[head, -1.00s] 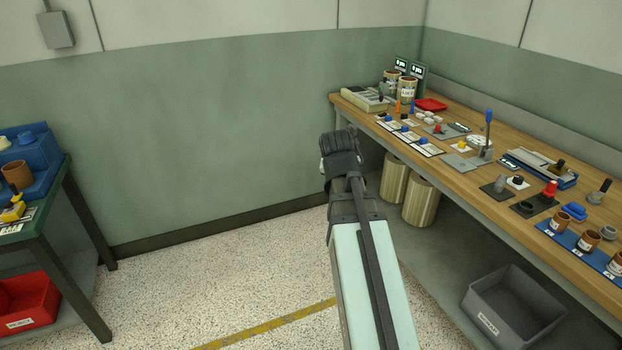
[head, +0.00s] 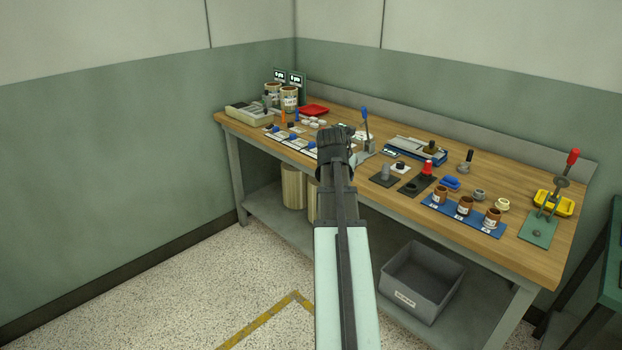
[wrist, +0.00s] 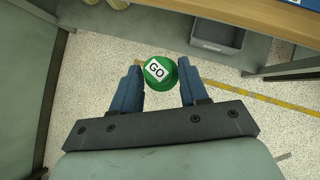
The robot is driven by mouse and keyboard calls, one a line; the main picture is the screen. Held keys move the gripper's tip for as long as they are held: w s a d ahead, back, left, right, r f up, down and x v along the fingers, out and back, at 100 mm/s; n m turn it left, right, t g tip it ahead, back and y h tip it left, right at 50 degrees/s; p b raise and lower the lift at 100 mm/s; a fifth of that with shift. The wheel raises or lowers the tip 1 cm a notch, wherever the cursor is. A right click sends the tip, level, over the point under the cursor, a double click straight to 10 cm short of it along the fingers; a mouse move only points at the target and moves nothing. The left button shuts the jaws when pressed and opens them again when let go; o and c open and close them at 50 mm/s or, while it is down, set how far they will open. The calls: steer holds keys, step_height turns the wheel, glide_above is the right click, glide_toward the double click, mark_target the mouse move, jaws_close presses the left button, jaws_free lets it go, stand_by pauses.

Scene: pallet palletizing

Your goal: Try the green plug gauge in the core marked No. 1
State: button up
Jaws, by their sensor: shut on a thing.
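The green plug gauge (wrist: 160,85) shows in the wrist view, with a white label reading GO on its top. My gripper (wrist: 158,76) is shut on it, with a blue finger at each side. In the head view my gripper (head: 337,148) is at the far end of my arm, in front of the bench; the gauge is hidden there.
The wooden bench (head: 400,228) carries several fixtures, including a blue-handled press (head: 365,125) and a red-handled one (head: 563,178). A grey bin (head: 422,281) sits on the lower shelf and also shows in the wrist view (wrist: 216,37). Open floor lies in front.

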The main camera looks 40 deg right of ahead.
steer(key=s+d+r+m+g, duration=0.1)
steer(key=s+d+m+g, duration=0.1)
steer(key=s+d, duration=0.4)
steer(key=s+d+r+m+g, duration=0.1)
steer(key=s+d+m, duration=0.3)
steer(key=d, duration=0.9)
steer(key=s+d+r+m+g, duration=0.1)
steer(key=s+d+m+g, duration=0.2)
steer(key=s+d, duration=0.5)
steer(key=shift+s+d, duration=0.35)
steer(key=shift+d, duration=0.35)
steer(key=shift+s+a+r+m+g, duration=0.1)
steer(key=shift+s+a+m+g, duration=0.15)
steer(key=shift+m, duration=0.25)
steer(key=shift+s+a+r+m+g, duration=0.1)
steer(key=shift+s+m+g, duration=0.25)
steer(key=shift+m, duration=0.15)
steer(key=shift+a+f+m+g+y, duration=0.15)
steer(key=shift+m+g+y, duration=0.2)
steer(key=shift+m, duration=0.35)
steer(key=shift+f, duration=2.4)
steer(key=shift+f, duration=1.4)
